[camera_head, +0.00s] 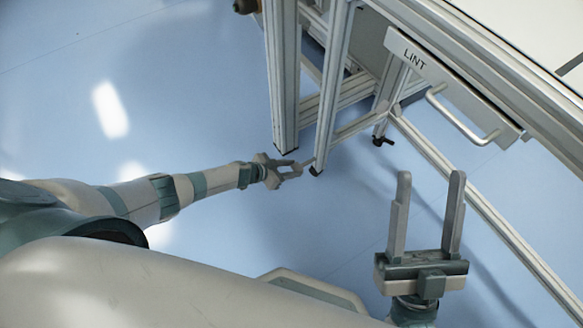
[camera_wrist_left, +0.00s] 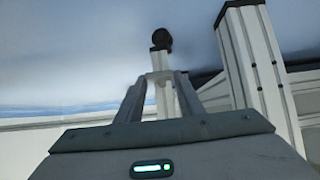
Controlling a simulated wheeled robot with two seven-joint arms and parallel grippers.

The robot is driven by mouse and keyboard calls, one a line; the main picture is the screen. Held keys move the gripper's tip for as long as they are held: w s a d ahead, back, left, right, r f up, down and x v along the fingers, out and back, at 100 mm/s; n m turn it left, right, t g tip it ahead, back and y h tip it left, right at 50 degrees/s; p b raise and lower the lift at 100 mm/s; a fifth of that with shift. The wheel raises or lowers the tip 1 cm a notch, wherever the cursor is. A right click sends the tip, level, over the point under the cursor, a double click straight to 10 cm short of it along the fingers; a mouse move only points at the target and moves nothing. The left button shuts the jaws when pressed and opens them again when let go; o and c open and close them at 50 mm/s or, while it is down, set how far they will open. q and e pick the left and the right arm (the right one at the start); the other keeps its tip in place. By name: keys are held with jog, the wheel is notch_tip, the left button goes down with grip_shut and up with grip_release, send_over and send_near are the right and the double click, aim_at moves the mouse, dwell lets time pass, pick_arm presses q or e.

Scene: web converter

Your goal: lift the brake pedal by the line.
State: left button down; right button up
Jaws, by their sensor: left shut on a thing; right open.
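My left gripper (camera_head: 293,170) is low near the floor, beside the foot of a metal frame post. In the head view the pedal is too small to make out clearly at the fingertips. My right gripper (camera_head: 428,225) is open and empty, its two fingers apart above the floor at the right.
Metal posts (camera_head: 283,75) of the machine stand close to my left gripper; one post (camera_wrist_left: 240,65) also shows in the left wrist view. A drawer marked LINT (camera_head: 435,82) with a bar handle (camera_head: 463,117) is at upper right. A long rail runs down right. Blue floor is clear at left.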

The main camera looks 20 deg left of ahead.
pick_arm(q)
jog(key=c, duration=1.2)
grip_release()
jog(key=shift+r, duration=0.1)
